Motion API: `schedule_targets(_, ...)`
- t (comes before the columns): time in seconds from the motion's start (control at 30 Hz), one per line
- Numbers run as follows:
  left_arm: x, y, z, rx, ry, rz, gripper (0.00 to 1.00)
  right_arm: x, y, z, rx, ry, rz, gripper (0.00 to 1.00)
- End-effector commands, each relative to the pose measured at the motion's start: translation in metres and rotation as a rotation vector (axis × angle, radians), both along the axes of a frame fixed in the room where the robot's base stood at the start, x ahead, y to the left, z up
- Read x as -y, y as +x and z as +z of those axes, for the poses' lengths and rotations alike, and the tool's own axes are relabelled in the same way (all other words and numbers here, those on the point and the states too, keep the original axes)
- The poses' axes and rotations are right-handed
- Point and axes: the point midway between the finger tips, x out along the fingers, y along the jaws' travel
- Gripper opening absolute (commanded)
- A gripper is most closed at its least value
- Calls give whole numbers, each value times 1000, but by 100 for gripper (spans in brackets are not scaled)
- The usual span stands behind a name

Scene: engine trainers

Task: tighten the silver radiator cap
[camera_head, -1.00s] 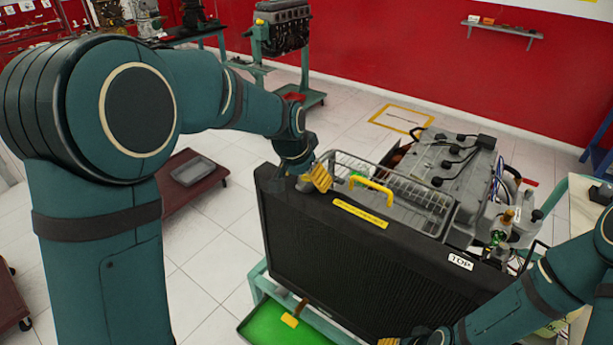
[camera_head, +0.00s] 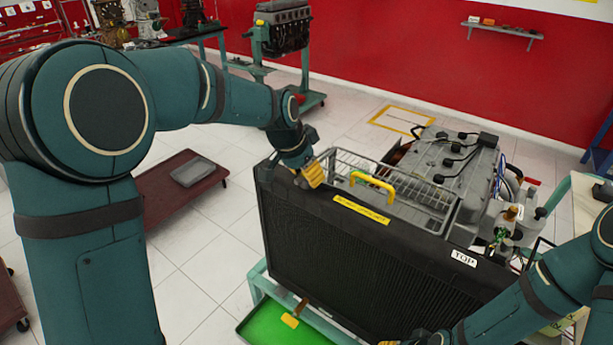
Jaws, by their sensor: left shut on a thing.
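The black radiator (camera_head: 370,270) stands upright at the front of the engine trainer, with a yellow label and a "TOP" sticker along its upper edge. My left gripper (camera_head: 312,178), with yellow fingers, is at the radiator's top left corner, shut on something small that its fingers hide. The silver radiator cap cannot be seen apart from the fingers, so I cannot make out its seating. My right arm comes in at the lower right; its gripper (camera_head: 392,343) shows only as a bit of yellow at the bottom edge, low in front of the radiator.
A yellow handle (camera_head: 372,183) and a wire guard (camera_head: 405,200) stand just behind the radiator. The grey engine (camera_head: 455,165) is farther back. A green tray (camera_head: 285,325) lies below. A dark red cart (camera_head: 180,195) stands on the floor at left.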

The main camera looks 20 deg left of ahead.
Motion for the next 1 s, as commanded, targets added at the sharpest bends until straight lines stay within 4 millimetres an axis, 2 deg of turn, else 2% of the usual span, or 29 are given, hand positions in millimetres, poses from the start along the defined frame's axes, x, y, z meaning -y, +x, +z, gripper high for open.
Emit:
schedule_targets(0.03,-2,-1,-6,-7,-2,-36,5,0,0,-7,0,-1,0,47)
schedule_targets(0.13,-2,0,-6,-7,-2,-130,5,0,0,-12,0,-2,0,47)
schedule_targets(0.43,-2,0,-5,-10,-1,-418,5,-1,0,-19,-1,-4,-1,47)
schedule_targets(0.67,-2,0,-4,-12,-3,-638,5,-1,0,-15,-1,-3,0,47)
schedule_targets(1.0,-1,1,-3,-13,-4,-961,6,0,0,1,0,0,1,47)
